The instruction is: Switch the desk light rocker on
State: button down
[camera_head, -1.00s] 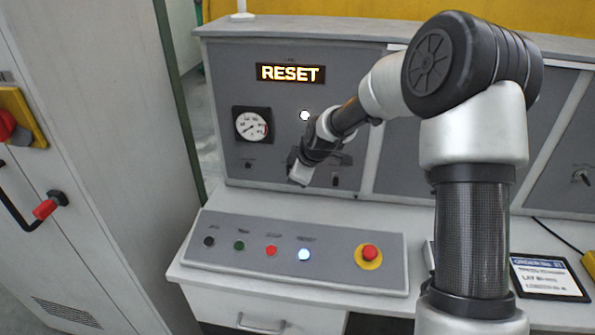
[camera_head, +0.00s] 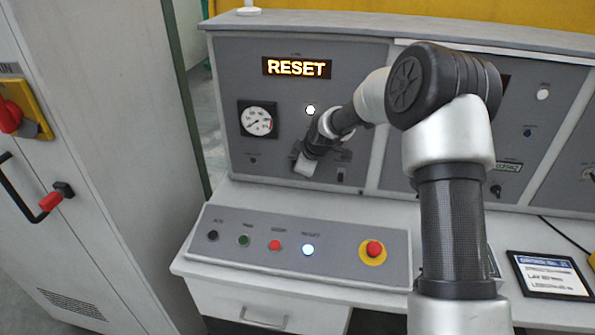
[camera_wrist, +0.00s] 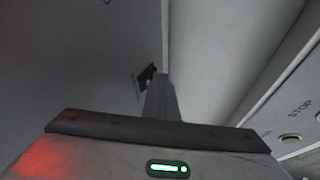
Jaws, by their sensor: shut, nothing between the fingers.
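My gripper (camera_head: 303,166) is in front of the lower part of the grey upright panel (camera_head: 228,150), below and right of the round gauge. Its fingers (camera_wrist: 160,100) are shut and empty in the wrist view. A small dark switch (camera_wrist: 147,76), which looks like a rocker, shows just beside the fingertips there. I cannot tell whether they touch it. In the head view a small dark switch (camera_head: 340,173) shows just right of the gripper. Its label is unreadable, so I cannot confirm that it is the desk light rocker, nor its position.
The sloped console (camera_head: 300,271) below has several push buttons, a lit one (camera_head: 308,249) and a red emergency stop (camera_head: 374,248). A lit RESET display (camera_head: 297,67) and gauge (camera_head: 258,119) are above. A cabinet (camera_head: 90,150) stands left; a tablet (camera_head: 552,275) lies right.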

jog(key=shift+w, duration=0.1)
jog(key=shift+r+p, duration=0.35)
jog(key=shift+r, duration=0.5)
